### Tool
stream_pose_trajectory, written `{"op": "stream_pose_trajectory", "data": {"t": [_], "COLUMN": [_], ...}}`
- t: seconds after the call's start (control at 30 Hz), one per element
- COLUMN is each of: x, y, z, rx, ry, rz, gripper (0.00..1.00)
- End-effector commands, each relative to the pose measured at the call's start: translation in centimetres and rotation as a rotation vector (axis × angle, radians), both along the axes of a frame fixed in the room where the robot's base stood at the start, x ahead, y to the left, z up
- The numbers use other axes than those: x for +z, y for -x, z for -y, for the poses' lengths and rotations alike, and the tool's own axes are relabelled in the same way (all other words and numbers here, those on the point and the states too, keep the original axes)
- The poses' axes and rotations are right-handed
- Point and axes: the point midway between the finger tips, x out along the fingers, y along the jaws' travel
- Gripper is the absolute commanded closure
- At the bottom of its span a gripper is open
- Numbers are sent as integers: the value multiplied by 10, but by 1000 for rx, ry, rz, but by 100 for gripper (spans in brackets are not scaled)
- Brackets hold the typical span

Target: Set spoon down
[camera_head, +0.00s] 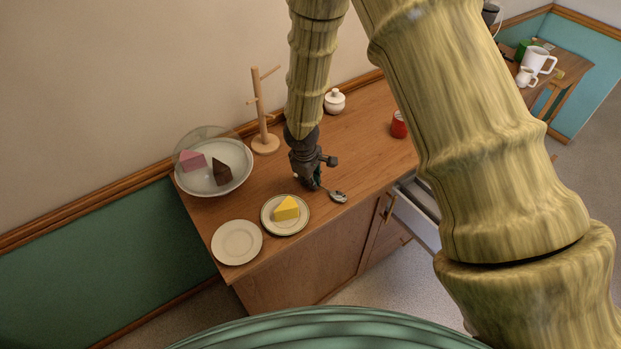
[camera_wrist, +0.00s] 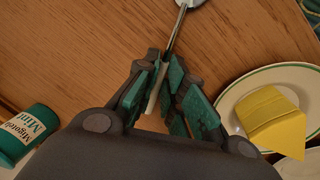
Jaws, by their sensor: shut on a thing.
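The metal spoon shows its bowl (camera_head: 338,196) just right of my gripper (camera_head: 316,183) in the head view, low over the wooden sideboard top (camera_head: 350,150). In the wrist view, my gripper's green-padded fingers (camera_wrist: 166,66) are closed on the handle of the spoon (camera_wrist: 179,28), whose bowl is cut off by the top edge. I cannot tell whether the spoon touches the wood. A small plate (camera_head: 267,226) with a yellow cake wedge (camera_head: 286,208) lies left of my gripper.
An empty plate (camera_head: 237,243) sits near the front left edge. A larger dish (camera_head: 238,181) holds pink and brown cake pieces. A wooden stand (camera_head: 265,143), a white lidded pot (camera_head: 334,101) and a red can (camera_head: 398,125) stand farther back. A green-labelled container (camera_wrist: 22,135) is in the wrist view. An open drawer (camera_head: 412,215) juts out in front.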

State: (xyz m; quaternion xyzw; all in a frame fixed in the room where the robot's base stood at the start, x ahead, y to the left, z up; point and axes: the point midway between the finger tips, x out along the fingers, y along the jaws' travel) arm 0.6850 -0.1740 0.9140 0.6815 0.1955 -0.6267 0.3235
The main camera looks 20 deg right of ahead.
Motion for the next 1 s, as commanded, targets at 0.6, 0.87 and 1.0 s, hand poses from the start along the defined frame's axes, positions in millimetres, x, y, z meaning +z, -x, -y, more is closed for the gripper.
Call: {"op": "stream_pose_trajectory", "data": {"t": [0.6, 0.87, 1.0], "x": [1, 22, 40], "y": [0, 2, 5], "z": [0, -3, -5], "rx": [0, -2, -3], "ry": [0, 0, -1], "rz": [0, 3, 3], "gripper": [67, 67, 67]}}
